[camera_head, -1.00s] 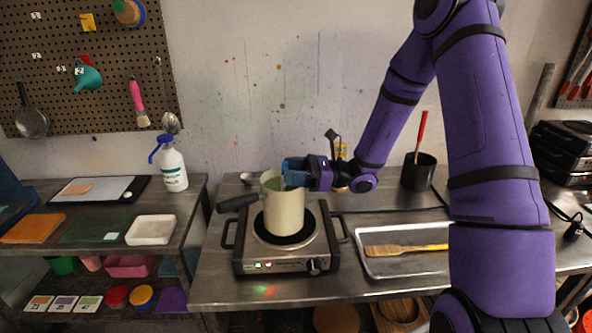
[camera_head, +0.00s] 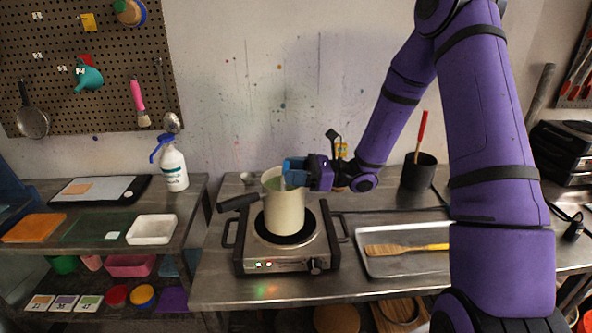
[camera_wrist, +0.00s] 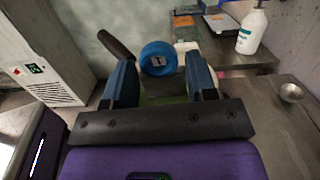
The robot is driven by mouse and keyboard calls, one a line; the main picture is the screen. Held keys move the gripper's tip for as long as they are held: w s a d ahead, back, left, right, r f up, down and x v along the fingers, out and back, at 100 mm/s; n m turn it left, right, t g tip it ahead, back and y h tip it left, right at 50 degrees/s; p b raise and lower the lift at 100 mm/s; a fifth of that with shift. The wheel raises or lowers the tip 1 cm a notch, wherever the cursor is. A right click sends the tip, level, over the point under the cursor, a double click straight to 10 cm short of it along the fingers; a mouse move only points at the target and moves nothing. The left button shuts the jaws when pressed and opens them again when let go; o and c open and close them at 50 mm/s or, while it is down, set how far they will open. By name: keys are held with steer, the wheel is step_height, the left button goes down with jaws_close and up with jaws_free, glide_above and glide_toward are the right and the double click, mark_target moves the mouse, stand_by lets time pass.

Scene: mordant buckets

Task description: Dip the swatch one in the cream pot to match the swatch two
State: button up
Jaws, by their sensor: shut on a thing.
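The cream pot (camera_head: 284,212) stands upright on a hot plate, its black handle pointing left. Green liquid shows inside its rim. My gripper (camera_head: 295,171), with blue fingers, is over the pot's mouth at its right side. I cannot tell for certain which piece is swatch two; a small tan square (camera_head: 77,188) lies on a white board.
The hot plate (camera_head: 288,258) has lit indicators. A metal tray (camera_head: 400,265) with a wooden spatula lies to its right. A black cup (camera_head: 419,172) stands behind. On the left shelf are a white bottle (camera_head: 174,169), a white dish (camera_head: 151,229) and a green mat (camera_head: 88,229).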

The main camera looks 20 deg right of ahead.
steer(key=shift+m+h, duration=0.3)
steer(key=shift+h, duration=0.4)
steer(key=f, duration=0.4)
steer(key=shift+s+a, duration=0.2)
steer(key=shift+s, duration=0.15)
steer(key=shift+w+a+r, duration=0.1)
steer(key=shift+a+r, duration=0.1)
steer(key=shift+r, duration=0.6)
steer(key=shift+w+a+r, duration=0.1)
steer(key=shift+a+r, duration=0.05)
steer(key=shift+r, duration=0.65)
steer(key=shift+a+r, duration=0.2)
steer(key=shift+r, duration=0.6)
steer(key=shift+w+d+r, duration=0.1)
steer(key=shift+d+r, duration=0.05)
steer(key=shift+r, duration=0.55)
steer(key=shift+w+d+r, duration=0.1)
steer(key=shift+r, duration=0.55)
steer(key=shift+r, duration=0.15)
